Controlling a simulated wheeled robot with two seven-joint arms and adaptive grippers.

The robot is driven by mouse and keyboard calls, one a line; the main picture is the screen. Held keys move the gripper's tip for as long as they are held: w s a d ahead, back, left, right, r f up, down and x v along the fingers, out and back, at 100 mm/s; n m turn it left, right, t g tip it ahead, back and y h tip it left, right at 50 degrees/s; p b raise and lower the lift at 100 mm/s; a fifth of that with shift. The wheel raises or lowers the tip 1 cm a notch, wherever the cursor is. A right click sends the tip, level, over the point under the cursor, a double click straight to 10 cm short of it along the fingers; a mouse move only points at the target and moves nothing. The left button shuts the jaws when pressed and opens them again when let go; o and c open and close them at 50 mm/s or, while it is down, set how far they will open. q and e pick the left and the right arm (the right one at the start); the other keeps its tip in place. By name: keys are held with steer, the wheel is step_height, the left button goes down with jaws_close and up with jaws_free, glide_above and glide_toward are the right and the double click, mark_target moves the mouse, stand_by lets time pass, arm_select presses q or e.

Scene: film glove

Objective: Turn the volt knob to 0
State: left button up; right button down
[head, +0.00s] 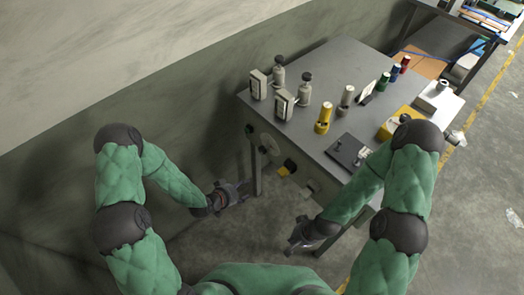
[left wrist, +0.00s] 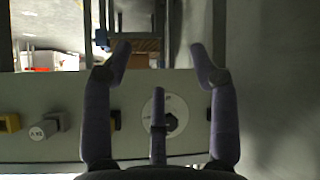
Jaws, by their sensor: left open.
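A round white dial plate with a dark knob (head: 269,143) sits on the front panel of the grey cabinet, near its left end. I take it to be the volt knob; its lettering is too small to read. It also shows in the left wrist view (left wrist: 172,117), partly hidden by a dark bar of my gripper. My left gripper (head: 244,187) is open and empty, below and left of the dial, apart from it. In the left wrist view its fingers (left wrist: 160,62) stand on either side of the dial. My right gripper (head: 296,243) hangs low in front of the cabinet; its jaw state is unclear.
The cabinet (head: 315,75) carries meters, bottles and coloured terminals on top. A wall (head: 150,90) stands close behind on the left. The floor in front is clear.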

arm_select(q)
steer(key=w+r+m+t+h, duration=0.3)
steer(key=w+r, duration=0.1)
steer(key=w, duration=0.1)
steer(key=m+t+h+b, duration=0.1)
steer(key=m+t+h, duration=0.1)
steer(key=m+h, duration=0.2)
glide_toward(260, 151)
steer(key=b+x, duration=0.2)
steer(key=x, duration=0.9)
steer(key=shift+s+r, duration=0.1)
steer(key=shift+r, duration=0.1)
steer(key=c, duration=1.1)
